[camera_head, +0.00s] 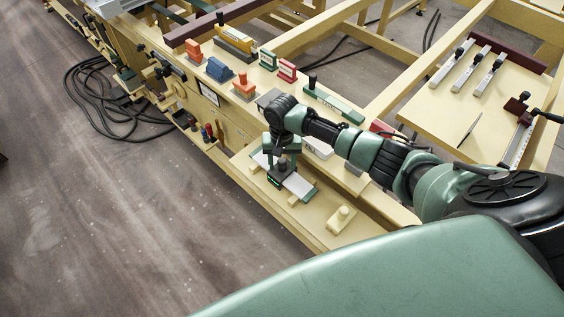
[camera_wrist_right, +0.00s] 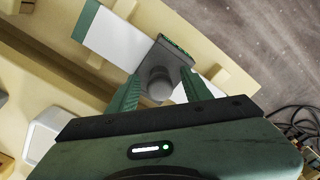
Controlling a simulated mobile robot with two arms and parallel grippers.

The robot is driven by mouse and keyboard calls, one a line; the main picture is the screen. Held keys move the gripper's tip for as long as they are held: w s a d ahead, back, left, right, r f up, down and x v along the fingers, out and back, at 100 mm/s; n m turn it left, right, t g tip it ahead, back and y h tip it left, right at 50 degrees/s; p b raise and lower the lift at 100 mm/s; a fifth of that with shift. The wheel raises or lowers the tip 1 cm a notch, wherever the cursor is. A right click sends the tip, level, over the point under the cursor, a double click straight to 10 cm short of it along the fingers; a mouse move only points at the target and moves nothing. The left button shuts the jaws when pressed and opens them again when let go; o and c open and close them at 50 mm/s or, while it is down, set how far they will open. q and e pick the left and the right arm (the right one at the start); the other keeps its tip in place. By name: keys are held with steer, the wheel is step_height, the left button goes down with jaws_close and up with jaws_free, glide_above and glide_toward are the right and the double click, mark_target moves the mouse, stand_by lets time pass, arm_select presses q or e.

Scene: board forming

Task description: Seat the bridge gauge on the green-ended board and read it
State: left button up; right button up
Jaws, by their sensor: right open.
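The green-ended board (camera_head: 299,186) lies on wooden supports on the tan ledge. Its pale surface and one green end also show in the wrist view (camera_wrist_right: 112,38). The dark grey bridge gauge (camera_head: 274,179) stands across the board's middle; its grey knob shows in the wrist view (camera_wrist_right: 161,88). Its small display has lit green marks, too small to read. I cannot tell whether its feet touch the board evenly. My right gripper (camera_head: 282,151) is open, its green fingers (camera_wrist_right: 160,82) on either side of the knob, with gaps visible. My left gripper is out of view.
Orange and blue blocks (camera_head: 219,69), red and green blocks, and a long green bar (camera_head: 333,103) line the bench behind. A small wooden block with a knob (camera_head: 342,217) sits to the right on the ledge. Cables (camera_head: 105,95) lie on the floor at left.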

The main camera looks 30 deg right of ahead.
step_height(320, 180, up, 8)
steer(key=shift+f+b, duration=0.1)
steer(key=shift+b, duration=0.6)
